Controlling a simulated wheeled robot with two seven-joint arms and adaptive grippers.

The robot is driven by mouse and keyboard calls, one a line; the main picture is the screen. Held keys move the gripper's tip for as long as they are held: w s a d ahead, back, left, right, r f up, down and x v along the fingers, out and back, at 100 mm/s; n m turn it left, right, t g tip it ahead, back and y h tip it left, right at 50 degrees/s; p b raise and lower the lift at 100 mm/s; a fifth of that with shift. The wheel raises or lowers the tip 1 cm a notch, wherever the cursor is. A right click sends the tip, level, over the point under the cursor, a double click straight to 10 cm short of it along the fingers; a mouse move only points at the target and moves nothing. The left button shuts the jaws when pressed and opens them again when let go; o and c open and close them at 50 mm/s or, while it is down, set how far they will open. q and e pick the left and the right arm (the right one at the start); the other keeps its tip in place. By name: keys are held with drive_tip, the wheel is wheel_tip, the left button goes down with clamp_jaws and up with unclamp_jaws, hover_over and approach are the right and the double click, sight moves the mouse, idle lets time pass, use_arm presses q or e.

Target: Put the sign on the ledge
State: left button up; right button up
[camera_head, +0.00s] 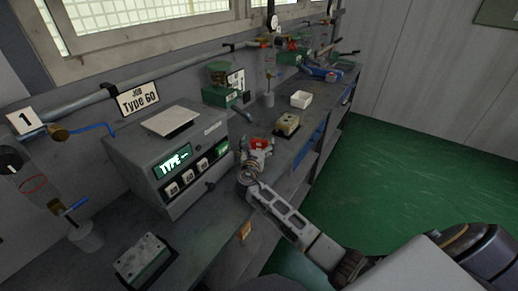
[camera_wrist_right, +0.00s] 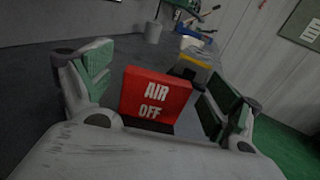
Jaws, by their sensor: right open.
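A red sign (camera_wrist_right: 155,97) reading "AIR OFF" stands upright between the two fingers of my right gripper in the wrist view. My right gripper (camera_wrist_right: 158,75) is open, with a visible gap between the sign and each finger. In the head view the red sign (camera_head: 258,142) shows small on the grey bench, with my right gripper (camera_head: 256,154) around it. I cannot tell for sure which surface is the ledge; a wooden window sill (camera_head: 150,47) runs along the wall. My left gripper is not in view.
A grey machine (camera_head: 150,165) with a lit "TYPE" display stands left of my right gripper. A beige block (camera_head: 287,124) and a white box (camera_head: 301,99) sit farther along the bench. A pipe runs along the wall by a "Type 60" card (camera_head: 138,98). Green floor is clear at right.

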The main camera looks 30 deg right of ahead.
idle(0.4)
drive_tip(key=c, duration=1.1)
drive_tip(key=shift+r, duration=0.15)
drive_tip(key=shift+c, duration=0.2)
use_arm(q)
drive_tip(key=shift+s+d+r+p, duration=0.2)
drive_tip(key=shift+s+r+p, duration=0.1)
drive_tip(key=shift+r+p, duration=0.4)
use_arm(e)
wheel_tip(320, 180, up, 18)
